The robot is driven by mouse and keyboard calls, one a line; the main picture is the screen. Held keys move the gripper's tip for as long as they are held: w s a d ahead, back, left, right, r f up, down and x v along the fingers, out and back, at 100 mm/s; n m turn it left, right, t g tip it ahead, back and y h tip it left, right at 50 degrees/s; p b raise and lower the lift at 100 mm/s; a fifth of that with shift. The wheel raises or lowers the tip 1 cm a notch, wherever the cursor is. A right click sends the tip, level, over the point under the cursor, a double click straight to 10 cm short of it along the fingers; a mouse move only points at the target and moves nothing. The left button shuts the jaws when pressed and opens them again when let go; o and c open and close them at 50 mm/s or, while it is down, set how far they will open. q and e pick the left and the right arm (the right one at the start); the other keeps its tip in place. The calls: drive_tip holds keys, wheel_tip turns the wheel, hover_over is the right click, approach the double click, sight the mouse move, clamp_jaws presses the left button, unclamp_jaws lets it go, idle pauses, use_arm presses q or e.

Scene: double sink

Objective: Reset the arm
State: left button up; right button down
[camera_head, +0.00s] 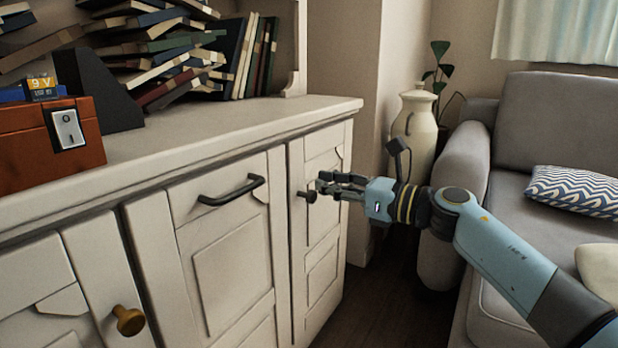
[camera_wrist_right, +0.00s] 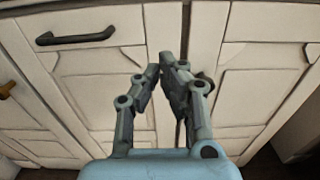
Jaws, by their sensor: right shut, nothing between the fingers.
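My right arm (camera_head: 505,255) reaches in from the lower right in the head view. Its gripper (camera_head: 325,185) is at the front of the white cabinet (camera_head: 220,135), close to a dark round knob (camera_head: 307,196) on the right door. In the right wrist view the gripper (camera_wrist_right: 165,70) has its fingertips together with nothing between them, in front of the gap between two cabinet doors. Whether the fingers touch the knob cannot be told. My left gripper is not in view.
A dark bar handle (camera_head: 232,190) and a brass knob (camera_head: 128,320) stick out of the cabinet. An orange box with a switch (camera_head: 68,128) and books (camera_head: 240,60) stand on top. A grey sofa (camera_head: 465,160) and a vase (camera_head: 415,125) are at the right.

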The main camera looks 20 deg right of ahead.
drive_tip(key=s+d+f+m+g+h, duration=0.25)
drive_tip(key=s+f+m+h, duration=0.25)
drive_tip(key=s+f+m, duration=0.5)
drive_tip(key=s+d+f+m+g+h, duration=0.2)
drive_tip(key=s+d+f+m+h, duration=0.2)
drive_tip(key=s+f+m, duration=0.65)
drive_tip(key=s+d+f+m+g+h, duration=0.2)
drive_tip(key=s+d+f+m+h, duration=0.3)
drive_tip(key=s+m, duration=0.85)
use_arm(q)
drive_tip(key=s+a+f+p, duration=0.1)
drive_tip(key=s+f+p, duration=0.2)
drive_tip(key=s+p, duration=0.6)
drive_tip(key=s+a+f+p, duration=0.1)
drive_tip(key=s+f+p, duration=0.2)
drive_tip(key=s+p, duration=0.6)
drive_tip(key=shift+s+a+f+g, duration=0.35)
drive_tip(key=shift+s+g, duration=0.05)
use_arm(e)
drive_tip(key=s+a+f+m+g, duration=0.1)
drive_tip(key=s+f+m+g, duration=0.2)
drive_tip(key=s, duration=1.1)
drive_tip(key=s+a+f+m+g+y, duration=0.1)
drive_tip(key=s+f+m+g, duration=0.3)
drive_tip(key=s, duration=1.1)
wheel_tip(320, 180, down, 4)
drive_tip(key=m, duration=0.2)
drive_tip(key=shift+s+a+m, duration=0.15)
drive_tip(key=shift+s+m, duration=0.15)
